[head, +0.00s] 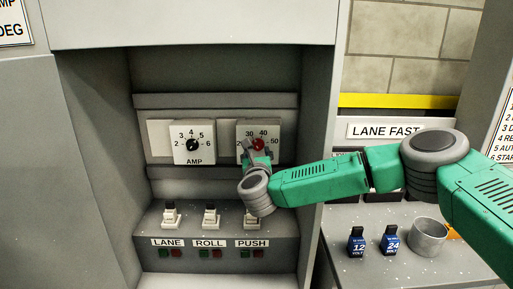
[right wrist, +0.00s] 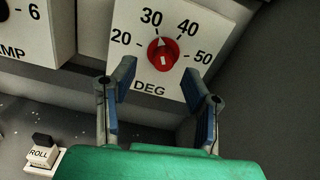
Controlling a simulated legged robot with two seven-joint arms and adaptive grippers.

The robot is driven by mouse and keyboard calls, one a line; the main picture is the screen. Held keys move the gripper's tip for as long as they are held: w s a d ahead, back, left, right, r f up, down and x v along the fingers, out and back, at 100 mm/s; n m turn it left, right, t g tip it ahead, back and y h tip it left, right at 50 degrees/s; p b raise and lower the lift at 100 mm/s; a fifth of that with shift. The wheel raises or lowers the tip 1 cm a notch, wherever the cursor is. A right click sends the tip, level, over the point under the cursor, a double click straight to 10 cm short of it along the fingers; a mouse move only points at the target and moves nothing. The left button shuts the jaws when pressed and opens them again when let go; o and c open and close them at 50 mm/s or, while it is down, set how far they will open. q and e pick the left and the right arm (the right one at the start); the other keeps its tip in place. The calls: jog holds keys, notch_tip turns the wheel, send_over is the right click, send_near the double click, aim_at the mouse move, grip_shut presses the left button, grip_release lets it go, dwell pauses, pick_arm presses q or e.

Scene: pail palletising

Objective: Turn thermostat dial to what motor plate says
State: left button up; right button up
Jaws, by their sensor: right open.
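The thermostat dial is a red knob (right wrist: 162,54) on a white plate (right wrist: 150,75) marked 20, 30, 40, 50 and DEG. Its white pointer leans toward 30. In the head view the red dial (head: 258,144) is partly covered by my right gripper (head: 257,153). In the right wrist view my right gripper (right wrist: 158,82) is open, its blue-padded fingers below the dial, one to each side, with nothing between them. A sign (head: 12,28) at the top left shows "MP" and "DEG" but is cut off; no reading shows. My left gripper is out of view.
A black AMP dial (head: 193,145) sits left of the thermostat. Switches labelled LANE (head: 171,215), ROLL (head: 210,215) and PUSH (head: 250,220) stand below. The recess has side walls (head: 318,150). Blue-labelled items (head: 356,243) and a grey cup (head: 427,237) stand on the right shelf.

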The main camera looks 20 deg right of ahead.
aim_at(259, 148)
jog(key=shift+x, duration=1)
jog(key=shift+w+d, duration=0.35)
jog(key=shift+d, duration=0.1)
jog(key=shift+a, duration=0.15)
grip_shut()
